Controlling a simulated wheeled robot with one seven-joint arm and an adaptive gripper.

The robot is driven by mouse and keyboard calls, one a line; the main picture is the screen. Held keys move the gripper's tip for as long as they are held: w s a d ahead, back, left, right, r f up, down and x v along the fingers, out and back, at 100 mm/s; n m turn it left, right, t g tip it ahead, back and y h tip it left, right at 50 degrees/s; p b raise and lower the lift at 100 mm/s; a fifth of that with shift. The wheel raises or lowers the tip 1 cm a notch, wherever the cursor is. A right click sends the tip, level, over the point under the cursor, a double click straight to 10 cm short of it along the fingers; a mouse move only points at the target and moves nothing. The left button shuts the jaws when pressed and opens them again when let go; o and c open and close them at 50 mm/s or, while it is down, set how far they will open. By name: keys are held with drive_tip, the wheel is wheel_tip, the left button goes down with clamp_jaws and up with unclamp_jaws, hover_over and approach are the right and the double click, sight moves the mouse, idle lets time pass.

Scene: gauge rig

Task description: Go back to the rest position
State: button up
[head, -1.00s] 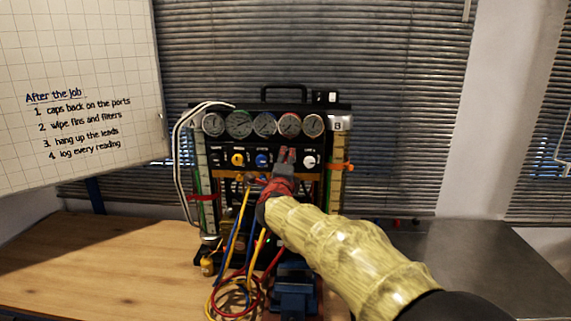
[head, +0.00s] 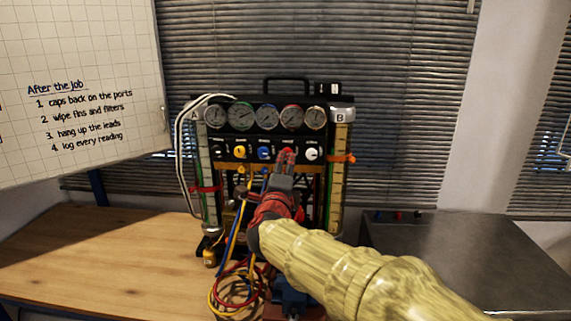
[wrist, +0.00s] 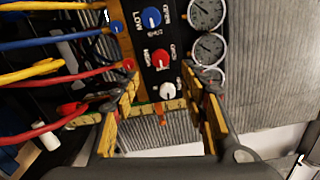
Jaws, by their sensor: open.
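My gripper (head: 284,170) is in front of the gauge rig (head: 335,117), just below and before the red knob (head: 288,155) in the head view. In the wrist view my gripper (wrist: 166,98) is open, with nothing between its fingers. The red knob (wrist: 160,58) and the white knob (wrist: 168,90) show beyond the fingertips, apart from them as far as I can tell. My arm covers the lower right of the rig in the head view.
Yellow, blue and red hoses (head: 228,292) hang before the rig's lower left, close to my gripper. A blue knob (wrist: 151,17) is beside the red one. The wooden bench (head: 100,255) is clear at left. A grey metal top (head: 470,250) lies at right.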

drive_tip(key=shift+s, duration=0.6)
